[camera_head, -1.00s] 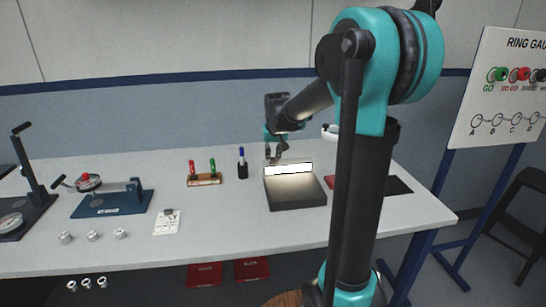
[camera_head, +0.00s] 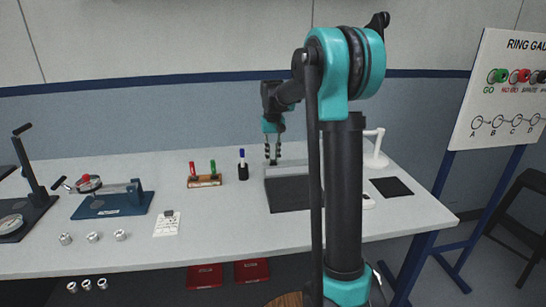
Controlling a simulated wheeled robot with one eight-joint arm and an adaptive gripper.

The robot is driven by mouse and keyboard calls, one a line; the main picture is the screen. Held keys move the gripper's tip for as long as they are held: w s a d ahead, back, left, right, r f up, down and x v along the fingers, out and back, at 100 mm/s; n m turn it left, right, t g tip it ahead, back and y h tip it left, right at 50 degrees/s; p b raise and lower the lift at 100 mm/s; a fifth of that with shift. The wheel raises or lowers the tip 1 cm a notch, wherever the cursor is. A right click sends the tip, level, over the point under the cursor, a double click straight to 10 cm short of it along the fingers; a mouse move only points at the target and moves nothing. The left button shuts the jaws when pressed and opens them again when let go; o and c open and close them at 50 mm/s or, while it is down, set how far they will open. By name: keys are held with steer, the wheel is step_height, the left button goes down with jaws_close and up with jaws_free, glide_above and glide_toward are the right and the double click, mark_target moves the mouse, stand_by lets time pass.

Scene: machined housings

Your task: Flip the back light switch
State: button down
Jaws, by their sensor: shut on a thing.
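The light box (camera_head: 287,194) stands on the bench right of centre, and its lamp bar (camera_head: 290,170) along the back is grey and unlit. My gripper (camera_head: 273,163) points down at the back left of the box, by the lamp bar. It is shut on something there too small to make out. I cannot pick out the back light switch, which is small or hidden around the fingertips. My arm covers the right end of the box.
A marker holder (camera_head: 205,181) and a blue marker in a black cup (camera_head: 242,169) stand left of the box. A white stand (camera_head: 376,155) and a black mat (camera_head: 391,187) lie to the right.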

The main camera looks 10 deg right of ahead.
steer(key=c, duration=1.4)
jaws_free()
steer(key=shift+c, duration=0.2)
step_height(320, 180, up, 12)
steer(key=shift+w, duration=0.25)
